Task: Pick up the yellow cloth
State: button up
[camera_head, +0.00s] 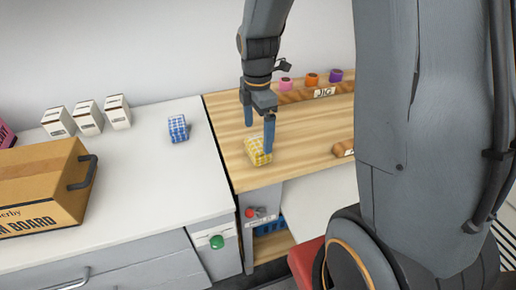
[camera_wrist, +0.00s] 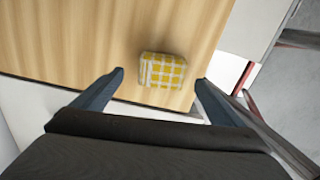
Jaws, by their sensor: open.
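The yellow cloth (camera_head: 256,152) is a small folded bundle with a yellow and white check. It lies on the wooden worktop near its front edge. Nothing is between the fingers, and the cloth looks untouched.
A blue checked cloth (camera_head: 178,129) lies on the white counter (camera_head: 150,170). Several white boxes (camera_head: 88,117) and a cardboard box (camera_head: 45,185) stand further left. A jig rail (camera_head: 318,93) with coloured rolls is at the back of the wooden worktop (camera_head: 305,130). Another wooden piece (camera_head: 343,148) lies right.

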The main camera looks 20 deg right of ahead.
aim_at(258, 143)
jog(key=shift+s+f+p, duration=0.2)
jog(key=shift+f+p, duration=0.4)
jog(key=shift+f, duration=2.05)
jog(key=c, duration=1.2)
jog(key=shift+o, duration=0.2)
jog(key=shift+r, duration=0.1)
notch_tip(258, 143, up, 10)
jog(key=shift+f+b, duration=0.1)
jog(key=shift+b, duration=0.55)
